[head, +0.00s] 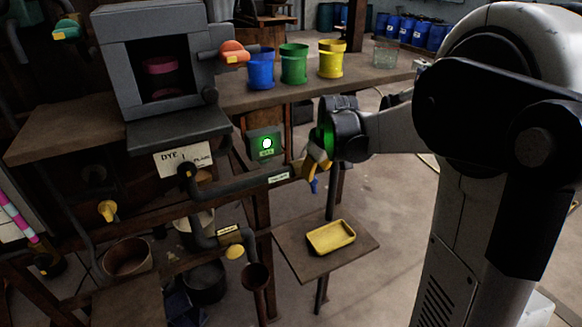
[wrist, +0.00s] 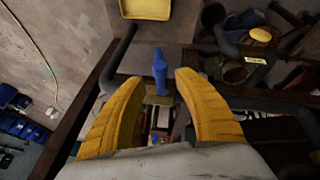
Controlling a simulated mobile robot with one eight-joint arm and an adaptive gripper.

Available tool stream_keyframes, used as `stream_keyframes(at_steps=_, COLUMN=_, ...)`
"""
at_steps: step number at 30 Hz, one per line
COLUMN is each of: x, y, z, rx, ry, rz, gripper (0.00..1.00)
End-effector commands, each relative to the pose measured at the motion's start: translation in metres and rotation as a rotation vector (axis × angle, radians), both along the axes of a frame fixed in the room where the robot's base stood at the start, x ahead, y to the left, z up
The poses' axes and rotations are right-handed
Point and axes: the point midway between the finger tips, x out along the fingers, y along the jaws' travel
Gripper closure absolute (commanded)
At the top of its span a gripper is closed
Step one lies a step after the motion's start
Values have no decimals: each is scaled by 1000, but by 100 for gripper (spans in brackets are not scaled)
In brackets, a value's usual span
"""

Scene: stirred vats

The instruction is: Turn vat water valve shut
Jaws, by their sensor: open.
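A blue valve handle (wrist: 160,68) shows in the wrist view between and just beyond the tips of my gripper (wrist: 160,84). The two yellow fingers are spread apart, one on each side of the handle, with a gap on both sides. In the head view the handle (head: 313,186) is a small blue piece just below my gripper (head: 315,168), mostly hidden by the fingers. It is at the right end of a dark pipe (head: 240,186) with a small white label, too small to read surely. My gripper is open and empty.
A yellow tray (head: 331,237) sits on a small stand below. A green-lit box (head: 265,143) is left of my gripper. Blue, green and yellow buckets (head: 294,64) stand on the bench above. Yellow valve knobs (head: 235,252) and pipes are lower left. Open floor lies to the right.

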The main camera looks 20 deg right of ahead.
Motion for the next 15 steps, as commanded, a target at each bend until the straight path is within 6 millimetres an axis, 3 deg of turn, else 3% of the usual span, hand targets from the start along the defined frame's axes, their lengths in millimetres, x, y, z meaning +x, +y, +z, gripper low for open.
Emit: stream_keyframes(at_steps=15, x=36, y=-8, z=-80, rx=0, ry=0, rz=0, gripper=62)
